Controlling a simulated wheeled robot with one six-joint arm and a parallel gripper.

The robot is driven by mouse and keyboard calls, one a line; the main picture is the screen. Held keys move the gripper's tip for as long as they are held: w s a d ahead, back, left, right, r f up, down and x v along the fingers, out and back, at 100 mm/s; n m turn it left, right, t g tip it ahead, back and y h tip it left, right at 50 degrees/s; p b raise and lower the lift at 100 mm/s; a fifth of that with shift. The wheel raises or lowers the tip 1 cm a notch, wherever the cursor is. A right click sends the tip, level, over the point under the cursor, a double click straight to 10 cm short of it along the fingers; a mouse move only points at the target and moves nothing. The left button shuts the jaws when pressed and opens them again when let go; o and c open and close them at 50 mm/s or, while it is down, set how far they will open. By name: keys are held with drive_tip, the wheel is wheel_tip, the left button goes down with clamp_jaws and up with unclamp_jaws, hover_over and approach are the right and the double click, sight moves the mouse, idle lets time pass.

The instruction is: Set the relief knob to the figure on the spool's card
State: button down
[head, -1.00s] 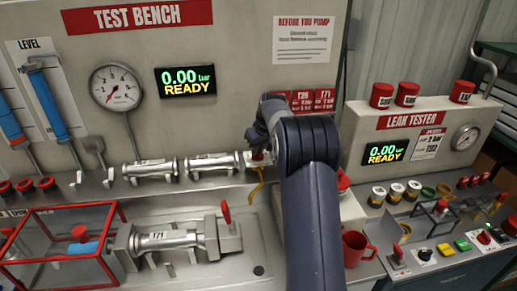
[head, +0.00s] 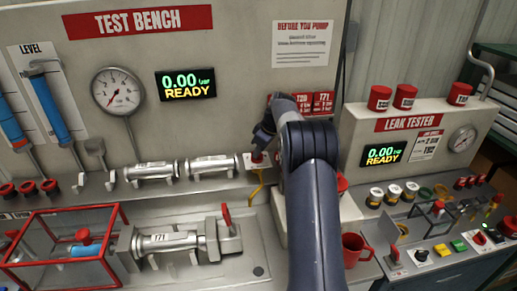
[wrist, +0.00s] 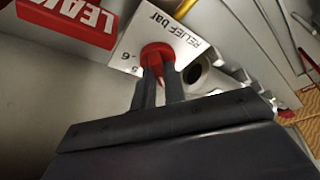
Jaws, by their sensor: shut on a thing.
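The red relief knob (wrist: 157,55) sits on a white plate (wrist: 190,50) lettered "RELIEF bar", with a 5 and a 6 legible near its edge in the wrist view. My gripper (wrist: 158,75) is shut on the knob, and its fingers hide part of the scale. In the head view the knob (head: 257,157) is at the bench's right end, below my gripper (head: 259,143). A spool marked 171 (head: 160,240) lies in the test fixture. Red cards (head: 323,102) hang on the back panel, one reading 171; their smaller print is unreadable and my arm partly covers them.
The bench display (head: 186,84) reads 0.00 bar READY. Two other spools (head: 150,171) lie on the shelf left of the knob. A red mug (head: 354,247) stands right of my arm, near the leak tester (head: 408,125). A red-framed guard (head: 60,250) stands front left.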

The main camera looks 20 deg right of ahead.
drive_tip(key=shift+w+n+p, duration=0.1)
drive_tip(key=shift+n+p, duration=0.2)
drive_tip(key=shift+n, duration=0.5)
drive_tip(key=shift+y, duration=0.3)
drive_tip(key=c, duration=1.5)
unclamp_jaws()
drive_tip(key=shift+g, duration=0.3)
drive_tip(key=shift+o, duration=0.2)
drive_tip(key=shift+d+r, duration=0.1)
drive_tip(key=b+v, duration=0.1)
drive_tip(key=v, duration=0.9)
drive_tip(key=shift+s+r, duration=0.2)
drive_tip(key=shift+r, duration=0.05)
